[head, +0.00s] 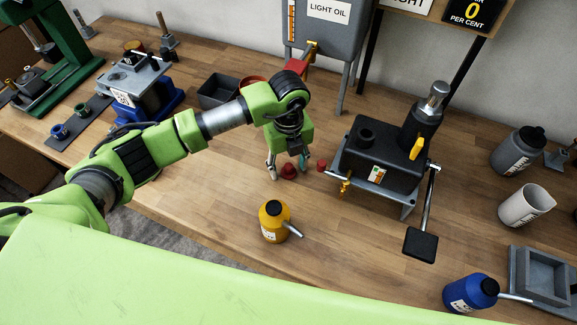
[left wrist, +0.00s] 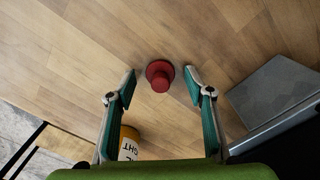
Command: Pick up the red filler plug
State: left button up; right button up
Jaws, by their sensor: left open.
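The red filler plug (head: 289,171) stands on the wooden bench, left of the dark pump unit. It has a wide round base and a narrower knob. My left gripper (head: 287,168) is open, pointing down just above and around the plug's spot. In the left wrist view, the plug (left wrist: 160,75) lies between and slightly ahead of the two fingertips (left wrist: 159,84), with a gap on each side. I cannot tell how far above the bench the tips are. My right gripper is out of view.
The pump unit (head: 380,150) stands close on the right, with a small red piece (head: 321,165) at its near left side. A yellow oil can (head: 273,222) stands in front of the gripper. A grey tray (head: 219,91) and red funnel-like part are behind.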

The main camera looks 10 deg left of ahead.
pick_arm(q)
jog(key=shift+f, duration=0.1)
jog(key=c, duration=1)
